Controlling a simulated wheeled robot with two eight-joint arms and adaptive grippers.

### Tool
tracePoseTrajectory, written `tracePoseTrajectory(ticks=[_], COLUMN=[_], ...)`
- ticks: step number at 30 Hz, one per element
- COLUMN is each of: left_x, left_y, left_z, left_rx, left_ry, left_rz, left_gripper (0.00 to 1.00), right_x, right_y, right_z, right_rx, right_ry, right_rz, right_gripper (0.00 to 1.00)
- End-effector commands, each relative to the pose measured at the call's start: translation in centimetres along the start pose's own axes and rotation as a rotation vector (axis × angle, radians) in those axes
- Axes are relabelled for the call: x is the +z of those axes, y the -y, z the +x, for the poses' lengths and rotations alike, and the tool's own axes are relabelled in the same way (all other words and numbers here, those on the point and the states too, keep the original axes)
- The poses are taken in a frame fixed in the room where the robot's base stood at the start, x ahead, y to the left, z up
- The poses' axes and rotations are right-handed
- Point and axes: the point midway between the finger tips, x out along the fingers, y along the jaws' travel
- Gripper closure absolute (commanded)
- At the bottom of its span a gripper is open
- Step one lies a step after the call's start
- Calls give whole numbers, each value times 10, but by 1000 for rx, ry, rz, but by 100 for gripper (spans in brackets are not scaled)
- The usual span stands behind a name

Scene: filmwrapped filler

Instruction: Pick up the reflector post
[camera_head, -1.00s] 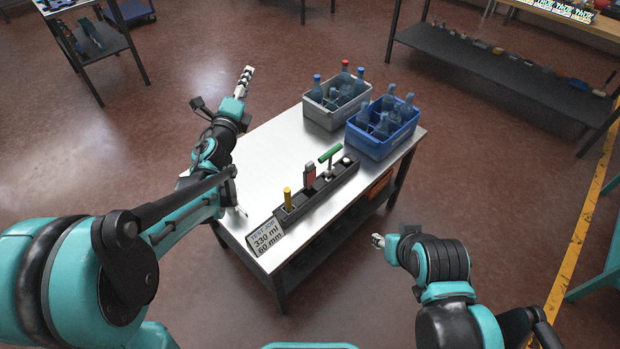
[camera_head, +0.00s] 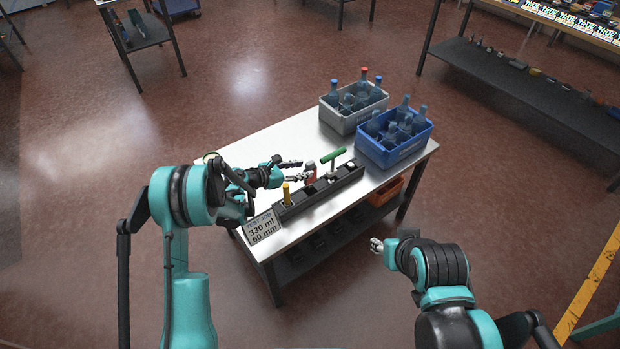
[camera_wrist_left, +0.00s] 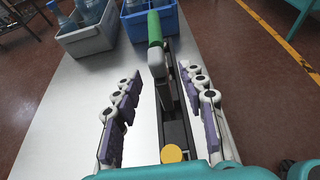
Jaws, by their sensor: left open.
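The reflector post, which I take to be the red upright piece with a grey top (camera_head: 310,174), stands in a slot of the dark rack (camera_head: 345,181). In the left wrist view its grey top (camera_wrist_left: 157,62) shows between the fingertips, in front of the green T-handle (camera_wrist_left: 154,27). My left gripper (camera_head: 298,169) is open, with its fingers pointing at the post from the left. In the wrist view the fingers (camera_wrist_left: 160,75) lie on either side of the rack line, and nothing is clamped. My right gripper (camera_head: 377,245) hangs off the table's front right; its jaws are too small to judge.
A yellow-topped piece (camera_head: 286,192) stands in the rack close to my left gripper. A green T-handle (camera_head: 333,157) stands behind the post. Grey (camera_head: 345,122) and blue (camera_head: 391,155) bottle crates fill the table's back right. A sign (camera_head: 262,228) stands at the front corner.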

Motion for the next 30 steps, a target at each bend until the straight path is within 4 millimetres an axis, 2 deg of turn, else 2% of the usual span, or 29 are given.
tracePoseTrajectory(ticks=[9, 16, 21, 30], left_x=[-2, 1, 1, 1], left_y=[-2, -2, -2, -2], left_z=[44, 46, 45, 45], left_rx=[-1, 1, 1, 1], left_ry=[1, 2, 2, 2], left_rz=[-1, -2, -2, -2], left_gripper=[59, 59, 100, 100], right_x=[12, 11, 11, 11], right_y=[0, 0, 0, 0], right_z=[17, 16, 16, 16], right_rx=[0, 0, 0, 0], right_ry=[0, 0, 0, 0], right_rz=[0, 0, 0, 0], right_gripper=[60, 60, 60, 60])
